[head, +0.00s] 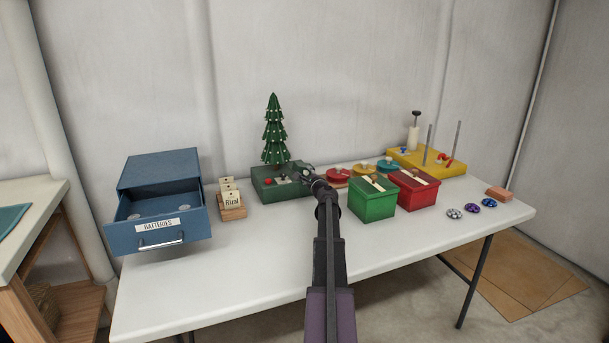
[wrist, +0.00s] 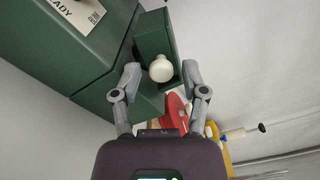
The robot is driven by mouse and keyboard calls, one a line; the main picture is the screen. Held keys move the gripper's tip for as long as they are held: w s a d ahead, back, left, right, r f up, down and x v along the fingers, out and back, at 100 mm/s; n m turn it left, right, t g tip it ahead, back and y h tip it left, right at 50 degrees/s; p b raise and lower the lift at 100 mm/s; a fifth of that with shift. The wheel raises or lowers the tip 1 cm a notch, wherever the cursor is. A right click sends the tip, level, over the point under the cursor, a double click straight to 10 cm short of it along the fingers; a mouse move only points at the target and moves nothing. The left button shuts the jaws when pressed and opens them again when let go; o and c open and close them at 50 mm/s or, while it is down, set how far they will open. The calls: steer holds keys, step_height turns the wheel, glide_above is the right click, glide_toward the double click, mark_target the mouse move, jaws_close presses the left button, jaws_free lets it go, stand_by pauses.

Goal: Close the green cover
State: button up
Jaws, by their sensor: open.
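The green cover (wrist: 153,36) shows in the wrist view as a narrow dark green panel with a round white knob (wrist: 161,69). It stands out beside the larger green base (wrist: 98,98), which has a label partly reading "READY". In the head view this base (head: 266,191) carries a small tree, and my arm hides its right end. My gripper (wrist: 160,78) is open, with one finger on each side of the knob. I cannot tell whether the fingers touch it. In the head view my gripper (head: 308,177) is at the base's right end.
A blue drawer cabinet (head: 160,170) stands open at left, with a card holder (head: 233,212) beside it. Green (head: 372,208) and red (head: 420,195) boxes stand close right of my arm. A yellow stand (head: 455,170) is behind them. The table's front (head: 250,265) is clear.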

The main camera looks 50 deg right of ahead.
steer(key=v, duration=0.6)
steer(key=shift+s+a, duration=0.15)
steer(key=shift+a, duration=0.2)
